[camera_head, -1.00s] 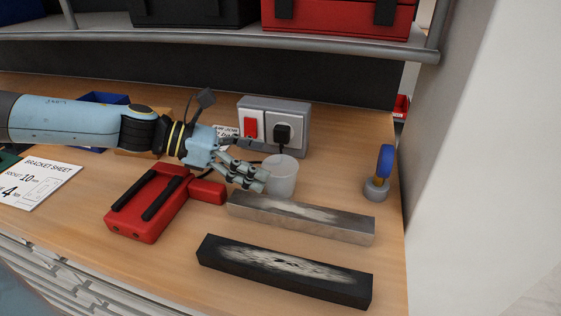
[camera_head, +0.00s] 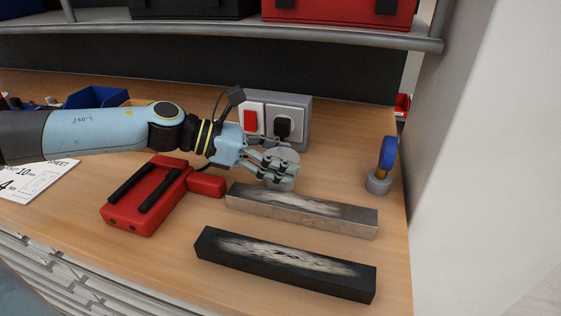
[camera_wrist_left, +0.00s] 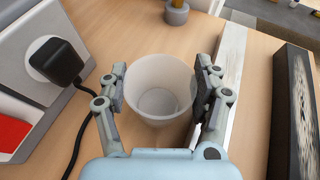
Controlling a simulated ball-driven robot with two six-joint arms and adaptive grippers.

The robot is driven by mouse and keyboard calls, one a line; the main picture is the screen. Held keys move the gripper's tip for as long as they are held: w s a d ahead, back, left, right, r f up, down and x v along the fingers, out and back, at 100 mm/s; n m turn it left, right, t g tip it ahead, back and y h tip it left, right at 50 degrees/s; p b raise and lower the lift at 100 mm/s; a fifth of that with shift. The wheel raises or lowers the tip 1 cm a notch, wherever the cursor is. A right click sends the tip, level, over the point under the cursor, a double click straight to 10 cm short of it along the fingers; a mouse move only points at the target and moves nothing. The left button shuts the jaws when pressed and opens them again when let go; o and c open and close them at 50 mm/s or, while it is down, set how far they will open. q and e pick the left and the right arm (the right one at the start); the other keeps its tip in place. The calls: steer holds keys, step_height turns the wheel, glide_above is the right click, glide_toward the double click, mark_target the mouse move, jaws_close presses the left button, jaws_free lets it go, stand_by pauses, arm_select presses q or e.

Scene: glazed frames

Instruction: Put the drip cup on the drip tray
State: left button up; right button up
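The drip cup is a translucent whitish cup (camera_head: 287,154) standing upright on the bench, in front of the socket box. My left gripper (camera_head: 282,164) reaches it from the left and partly hides it in the head view. In the left wrist view the cup (camera_wrist_left: 158,100) is empty and sits between the two spread fingers of my left gripper (camera_wrist_left: 160,90). The fingers are close to its wall on both sides; firm contact is not clear. I cannot make out a drip tray with certainty. My right gripper is not in view.
A socket box (camera_head: 299,117) with a black plug and cord stands behind the cup. A grey bar (camera_head: 340,222) and a black bar (camera_head: 285,272) lie in front. A red tool (camera_head: 145,212) is at left, a blue-wheeled item (camera_head: 378,182) at right.

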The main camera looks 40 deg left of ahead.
arm_select(q)
steer(key=c, duration=0.4)
steer(key=shift+r, duration=0.1)
